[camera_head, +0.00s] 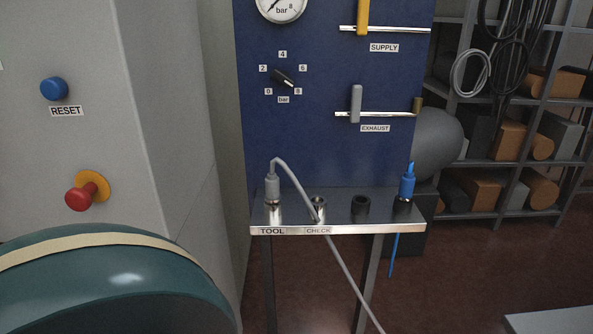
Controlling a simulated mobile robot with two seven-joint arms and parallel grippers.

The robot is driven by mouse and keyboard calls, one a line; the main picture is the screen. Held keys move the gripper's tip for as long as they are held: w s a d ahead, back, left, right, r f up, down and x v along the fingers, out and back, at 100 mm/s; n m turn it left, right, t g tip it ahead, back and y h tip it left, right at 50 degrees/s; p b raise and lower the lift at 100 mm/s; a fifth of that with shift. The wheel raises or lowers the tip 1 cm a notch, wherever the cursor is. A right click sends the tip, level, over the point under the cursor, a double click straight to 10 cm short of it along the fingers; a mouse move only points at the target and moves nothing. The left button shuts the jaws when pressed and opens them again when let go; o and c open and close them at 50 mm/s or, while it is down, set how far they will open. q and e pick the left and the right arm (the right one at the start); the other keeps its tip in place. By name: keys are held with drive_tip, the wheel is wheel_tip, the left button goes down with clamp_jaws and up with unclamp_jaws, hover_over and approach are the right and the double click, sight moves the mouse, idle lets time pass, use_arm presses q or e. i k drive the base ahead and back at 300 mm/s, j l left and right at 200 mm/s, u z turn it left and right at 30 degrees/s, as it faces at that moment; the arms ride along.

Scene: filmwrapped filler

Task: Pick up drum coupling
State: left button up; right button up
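A grey coupling (272,186) with a grey hose stands upright at the left end of a metal shelf (337,227), in the socket above the label TOOL. A blue coupling (407,187) with a blue hose stands at the shelf's right end. Two sockets between them, one above CHECK (319,206) and a dark one (361,207), hold no coupling. Nothing is labelled drum, so I cannot tell which coupling is the drum coupling. Neither gripper is in view.
A blue panel behind the shelf carries a gauge (281,6), a knob (283,78), a yellow SUPPLY lever (363,17) and a grey EXHAUST lever (356,104). A teal rounded body (110,285) fills the lower left. A storage rack (490,160) stands right.

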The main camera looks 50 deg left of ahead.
sight(272, 195)
drive_tip(key=k+u, duration=0.15)
drive_tip(key=u, duration=1.5)
